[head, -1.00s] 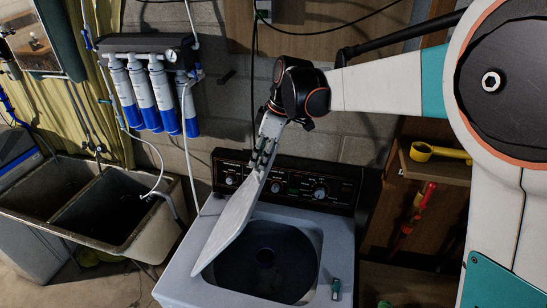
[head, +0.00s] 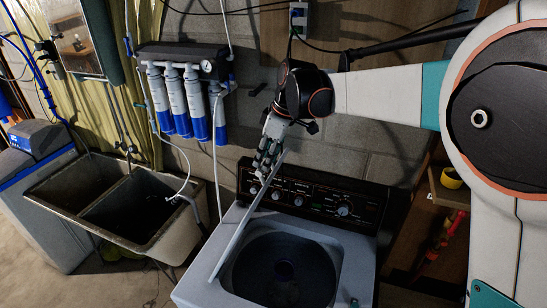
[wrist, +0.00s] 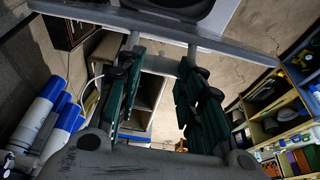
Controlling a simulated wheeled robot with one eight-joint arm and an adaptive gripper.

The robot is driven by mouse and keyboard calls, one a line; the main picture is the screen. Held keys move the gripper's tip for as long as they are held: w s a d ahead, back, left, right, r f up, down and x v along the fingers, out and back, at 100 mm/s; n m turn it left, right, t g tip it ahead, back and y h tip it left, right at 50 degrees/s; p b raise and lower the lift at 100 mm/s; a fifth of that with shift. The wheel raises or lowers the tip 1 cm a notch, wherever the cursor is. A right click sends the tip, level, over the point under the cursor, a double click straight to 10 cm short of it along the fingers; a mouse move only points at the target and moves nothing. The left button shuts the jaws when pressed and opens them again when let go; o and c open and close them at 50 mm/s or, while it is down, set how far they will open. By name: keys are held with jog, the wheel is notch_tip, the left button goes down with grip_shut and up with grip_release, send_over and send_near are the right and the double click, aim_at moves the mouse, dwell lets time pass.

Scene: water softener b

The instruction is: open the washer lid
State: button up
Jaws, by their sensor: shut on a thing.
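The washer (head: 355,262) stands at the lower middle of the head view, with its round tub opening uncovered. Its lid (head: 240,227) is raised and steep, seen nearly edge-on along the left of the opening. My gripper (head: 266,163) is at the lid's upper end, shut on it. In the wrist view, the dark green fingers of my gripper (wrist: 160,88) stand on both sides of a gap, reaching to the grey lid edge (wrist: 170,35) that crosses the top. The exact finger contact is hard to make out.
The control panel (head: 310,198) stands behind the tub, close below my gripper. A double sink (head: 120,205) is at the left. Water filters (head: 180,100) hang on the wall left of my arm. Shelves with goods (wrist: 285,110) show at the right of the wrist view.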

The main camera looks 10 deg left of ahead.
jog(key=shift+s+a+f, duration=0.2)
jog(key=shift+a, duration=0.1)
jog(key=w+a+r+p, duration=0.2)
jog(key=a, duration=1.1)
jog(key=shift+w+a+r, duration=0.2)
jog(key=shift+w+a, duration=0.1)
jog(key=shift+w, duration=0.05)
dwell(0.5)
jog(key=shift+w+a+f+p, duration=0.1)
jog(key=shift+w+a+p, duration=0.15)
jog(key=shift+a, duration=1.15)
jog(key=shift+w+a+f+p, duration=0.1)
jog(key=shift+w+a+p, duration=0.15)
jog(key=shift+a, duration=1.15)
jog(key=shift+w+a+f+p, duration=0.15)
jog(key=shift+w+a, duration=0.15)
jog(key=shift+a, duration=1.1)
jog(key=o, duration=0.9)
jog(key=shift+a, duration=0.15)
jog(key=shift+o, duration=0.4)
jog(key=shift+w+r, duration=0.1)
jog(key=shift+r, duration=0.1)
